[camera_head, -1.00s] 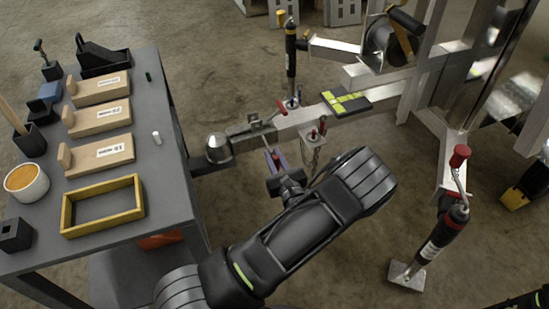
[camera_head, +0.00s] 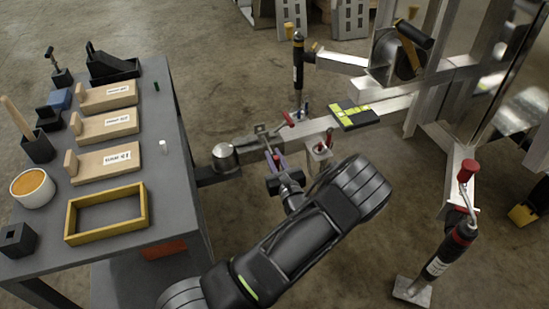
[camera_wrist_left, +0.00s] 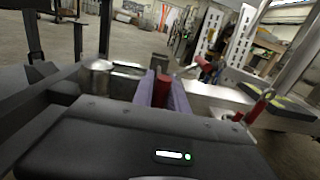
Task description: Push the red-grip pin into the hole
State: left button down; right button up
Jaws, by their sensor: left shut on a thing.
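My left gripper (camera_head: 276,158) comes in beside the aluminium trailer tongue, near the coupler (camera_head: 262,136) at its end. In the left wrist view its purple fingers (camera_wrist_left: 163,95) are shut on the red-grip pin (camera_wrist_left: 162,91), with the red grip between them. A dark block stands just beyond the grip. The pin's tip and the hole are hidden, so I cannot tell whether the pin is in the hole. The tongue (camera_wrist_left: 215,93) lies just past the fingers. My right gripper is not in view.
A red-handled lever (camera_head: 288,119) stands on the tongue, and a red-handled part (camera_head: 326,142) is to its right. A rounded metal ball cover (camera_head: 225,156) sits at the tongue's end. The grey table (camera_head: 179,175) stands left. A jack (camera_head: 448,244) is right.

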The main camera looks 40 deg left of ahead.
aim_at(266, 142)
pick_arm(q)
jog(key=shift+p, duration=0.5)
dwell(1.3)
jog(key=shift+b+x, duration=0.95)
jog(key=shift+x, duration=3)
jog(key=c, duration=1.2)
grip_release()
jog(key=shift+c, duration=0.2)
jog(key=shift+d, duration=0.1)
jog(key=p+v, duration=0.2)
jog(key=v, duration=0.5)
jog(key=shift+s+r, duration=0.1)
jog(key=shift+s+d, duration=0.2)
jog(key=shift+d, duration=0.05)
